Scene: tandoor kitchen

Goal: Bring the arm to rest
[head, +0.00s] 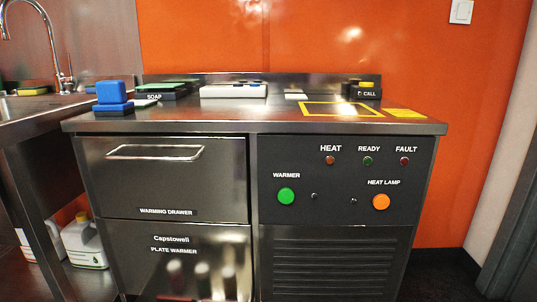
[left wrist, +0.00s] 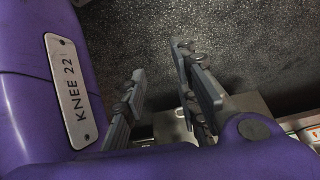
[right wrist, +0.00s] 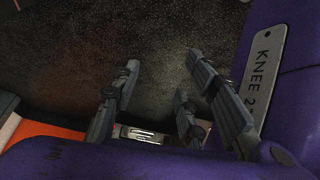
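My left gripper (left wrist: 160,95) shows in the left wrist view with its grey fingers spread apart and nothing between them. Dark speckled floor lies beyond it, and a purple part of my body marked KNEE 22 is close beside it. My right gripper (right wrist: 160,88) shows in the right wrist view, also with its fingers apart and empty, over the same dark floor. Another purple part of my body is at the right there. Neither arm shows in the head view.
A steel plate warmer cabinet (head: 180,238) stands ahead, with a closed warming drawer (head: 120,178). Its top holds a blue block (head: 111,92), a soap tray (head: 155,96), a white device (head: 233,91) and a yellow square outline (head: 341,116). A sink counter (head: 30,112) is left; jugs (head: 83,243) sit below.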

